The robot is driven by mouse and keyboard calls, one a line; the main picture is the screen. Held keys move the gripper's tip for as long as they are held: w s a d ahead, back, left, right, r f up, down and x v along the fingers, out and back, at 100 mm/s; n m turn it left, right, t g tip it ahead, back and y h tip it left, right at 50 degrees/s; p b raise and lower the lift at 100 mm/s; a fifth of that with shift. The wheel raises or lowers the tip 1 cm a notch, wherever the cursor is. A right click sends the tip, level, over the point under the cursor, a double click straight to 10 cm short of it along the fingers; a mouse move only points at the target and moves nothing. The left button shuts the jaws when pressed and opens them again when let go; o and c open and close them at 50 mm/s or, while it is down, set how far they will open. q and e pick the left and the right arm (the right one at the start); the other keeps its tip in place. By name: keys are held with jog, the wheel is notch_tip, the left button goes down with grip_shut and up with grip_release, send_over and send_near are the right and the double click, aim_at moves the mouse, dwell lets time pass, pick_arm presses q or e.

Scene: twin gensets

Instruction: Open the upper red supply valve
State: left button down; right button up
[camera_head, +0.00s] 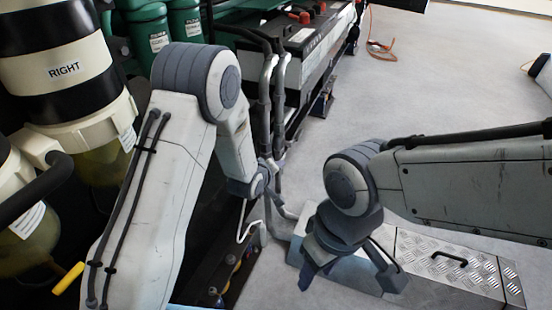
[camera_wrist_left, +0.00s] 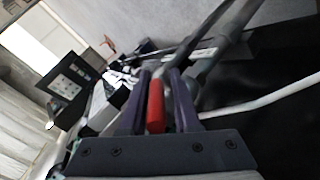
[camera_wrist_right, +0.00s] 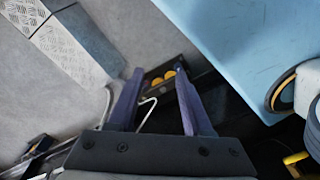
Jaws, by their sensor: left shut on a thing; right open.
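A red lever handle (camera_wrist_left: 155,105) stands between the two fingers of my left gripper (camera_wrist_left: 158,88) in the left wrist view. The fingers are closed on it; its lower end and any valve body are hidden. My right gripper (camera_head: 348,278) is open and empty above the floor, beside a tread-plate box. Its spread fingers (camera_wrist_right: 157,88) also show in the right wrist view, with nothing between them.
A tank marked RIGHT (camera_head: 64,70) and a yellow handle (camera_head: 68,278) are at the left. Green filters (camera_head: 183,28) and a battery with red caps (camera_head: 298,17) are at the back. The tread-plate box (camera_head: 440,262) stands below my right arm. Open grey floor lies at the right.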

jog(key=shift+r+p, duration=0.4)
jog(key=shift+r, duration=0.3)
